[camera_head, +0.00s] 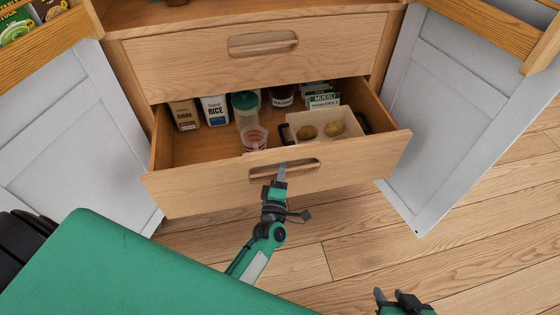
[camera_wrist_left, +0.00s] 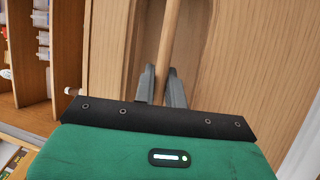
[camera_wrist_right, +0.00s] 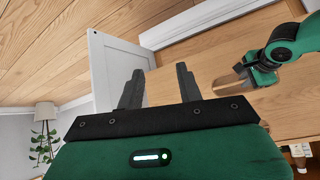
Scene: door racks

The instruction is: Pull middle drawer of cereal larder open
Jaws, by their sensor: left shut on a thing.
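The middle drawer (camera_head: 200,192) of the wooden larder is pulled out, and its inside shows from above in the head view. Its recessed bar handle (camera_head: 308,166) is in the middle of the front. My left gripper (camera_head: 280,178) is at this handle. In the left wrist view its fingers (camera_wrist_left: 160,75) are shut on the handle bar (camera_wrist_left: 172,42). My right gripper (camera_head: 398,298) is low at the right in the head view, away from the drawer. In the right wrist view its fingers (camera_wrist_right: 159,72) are apart with nothing between them.
A closed drawer (camera_head: 190,70) is above. Grey doors stand open left (camera_head: 70,140) and right (camera_head: 450,110). Floor (camera_head: 450,250) is clear.

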